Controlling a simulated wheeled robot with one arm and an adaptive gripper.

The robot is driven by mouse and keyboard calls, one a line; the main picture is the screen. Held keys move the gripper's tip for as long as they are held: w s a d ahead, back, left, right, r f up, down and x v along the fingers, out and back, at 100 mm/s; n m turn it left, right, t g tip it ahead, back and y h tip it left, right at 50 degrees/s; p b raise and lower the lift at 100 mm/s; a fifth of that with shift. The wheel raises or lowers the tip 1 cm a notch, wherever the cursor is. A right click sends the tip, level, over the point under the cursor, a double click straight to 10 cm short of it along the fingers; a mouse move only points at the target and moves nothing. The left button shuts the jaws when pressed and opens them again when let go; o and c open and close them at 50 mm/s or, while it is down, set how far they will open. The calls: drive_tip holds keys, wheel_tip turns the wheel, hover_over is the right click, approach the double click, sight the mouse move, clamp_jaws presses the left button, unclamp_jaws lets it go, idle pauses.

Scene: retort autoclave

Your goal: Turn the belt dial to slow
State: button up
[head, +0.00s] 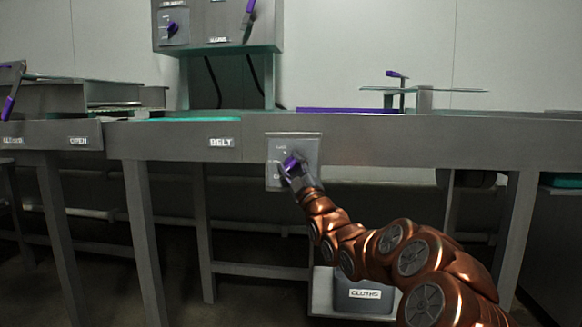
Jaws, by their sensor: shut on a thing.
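The belt dial (292,161) is a purple knob on a small grey plate (308,146) fixed to the front of the bench. A label reading BELT (221,142) is to the left of the plate. My gripper (291,170) is at the dial and shut on it, reaching in from the lower right. The fingers hide part of the knob and some of the markings on the plate. The small lettering is too blurred to read, and I cannot tell which mark the knob points to.
A control box (217,25) with purple handles stands above the bench. A purple lever (10,103) is at the far left, by CLOSED and OPEN labels. A bin labelled CLOTHS (364,305) sits on a low shelf beneath. Bench legs (143,240) stand left of my arm.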

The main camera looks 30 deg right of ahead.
drive_tip(key=shift+f+m, duration=0.1)
drive_tip(key=shift+m, duration=0.3)
drive_tip(key=shift+w+f+m+h, duration=0.1)
drive_tip(key=shift+m+h, duration=0.3)
drive_tip(key=shift+h, duration=0.2)
drive_tip(key=m+h, duration=0.3)
drive_tip(key=m, duration=0.1)
drive_tip(key=shift+a+t, duration=0.1)
drive_tip(key=shift+t, duration=0.3)
drive_tip(key=m+h, duration=0.1)
drive_tip(key=m+h+p, duration=0.1)
drive_tip(key=m+h, duration=0.1)
drive_tip(key=m+h+p, duration=0.1)
drive_tip(key=m+h, duration=0.1)
drive_tip(key=shift+r+g, duration=0.25)
drive_tip(key=shift+g, duration=0.15)
drive_tip(key=shift+f+m+g+h+p, duration=0.1)
drive_tip(key=shift+m+g+h+p, duration=0.95)
drive_tip(key=shift+m+h, duration=0.95)
drive_tip(key=shift+m+g+h+p, duration=0.8)
drive_tip(key=shift+m+g+h, duration=0.55)
drive_tip(key=shift+m, duration=1.05)
drive_tip(key=shift+m+h, duration=0.4)
drive_tip(key=shift+h, duration=0.05)
drive_tip(key=o, duration=1.2)
drive_tip(key=shift+c, duration=0.2)
